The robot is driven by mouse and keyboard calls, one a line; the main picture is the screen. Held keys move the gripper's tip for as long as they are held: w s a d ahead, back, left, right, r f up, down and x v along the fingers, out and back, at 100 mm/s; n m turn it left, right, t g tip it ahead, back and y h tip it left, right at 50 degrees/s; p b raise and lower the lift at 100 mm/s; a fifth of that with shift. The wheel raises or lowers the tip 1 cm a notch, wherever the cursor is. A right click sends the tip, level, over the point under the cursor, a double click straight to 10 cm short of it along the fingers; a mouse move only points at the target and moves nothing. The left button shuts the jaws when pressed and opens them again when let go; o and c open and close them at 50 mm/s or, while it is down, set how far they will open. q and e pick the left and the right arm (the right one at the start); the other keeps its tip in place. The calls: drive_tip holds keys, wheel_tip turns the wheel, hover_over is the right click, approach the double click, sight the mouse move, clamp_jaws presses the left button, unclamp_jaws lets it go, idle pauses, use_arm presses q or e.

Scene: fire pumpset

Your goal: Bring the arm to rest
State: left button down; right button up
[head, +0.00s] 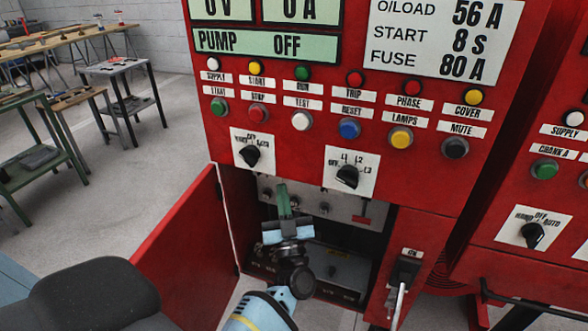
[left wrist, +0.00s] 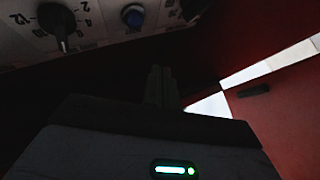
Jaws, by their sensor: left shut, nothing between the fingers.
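My left gripper (head: 284,200) shows in the head view in front of the open compartment under the red pump panel (head: 300,160). Its fingers are together with nothing between them, pointing up toward the compartment's inner plate. I cannot tell whether the fingertips touch anything. My right gripper is not in view.
The compartment's red door (head: 185,250) hangs open to the left of my arm. A lever switch (head: 403,275) sits at the compartment's right. Another red panel (head: 545,200) stands at the right. Worktables (head: 120,90) stand at the far left, with open floor before them.

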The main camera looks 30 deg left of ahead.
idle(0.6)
use_arm(q)
drive_tip(key=s+d+f+m+h+p, duration=0.3)
drive_tip(key=s+d+f+m+h, duration=0.85)
drive_tip(key=h, duration=0.65)
drive_tip(key=s+d+f+g+p, duration=0.1)
drive_tip(key=s+f+g, duration=0.3)
drive_tip(key=s, duration=0.8)
drive_tip(key=s+d+f+g+h+p, duration=0.1)
drive_tip(key=s+f+g, duration=0.4)
drive_tip(key=s, duration=0.8)
wheel_tip(320, 180, down, 2)
drive_tip(key=shift+f+h+p, duration=0.25)
drive_tip(key=shift+h+p, duration=0.05)
drive_tip(key=shift+p, duration=0.15)
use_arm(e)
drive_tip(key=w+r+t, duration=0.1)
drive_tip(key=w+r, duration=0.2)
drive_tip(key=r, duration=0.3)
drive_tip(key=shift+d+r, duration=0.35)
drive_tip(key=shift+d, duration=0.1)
use_arm(q)
drive_tip(key=shift+n, duration=0.25)
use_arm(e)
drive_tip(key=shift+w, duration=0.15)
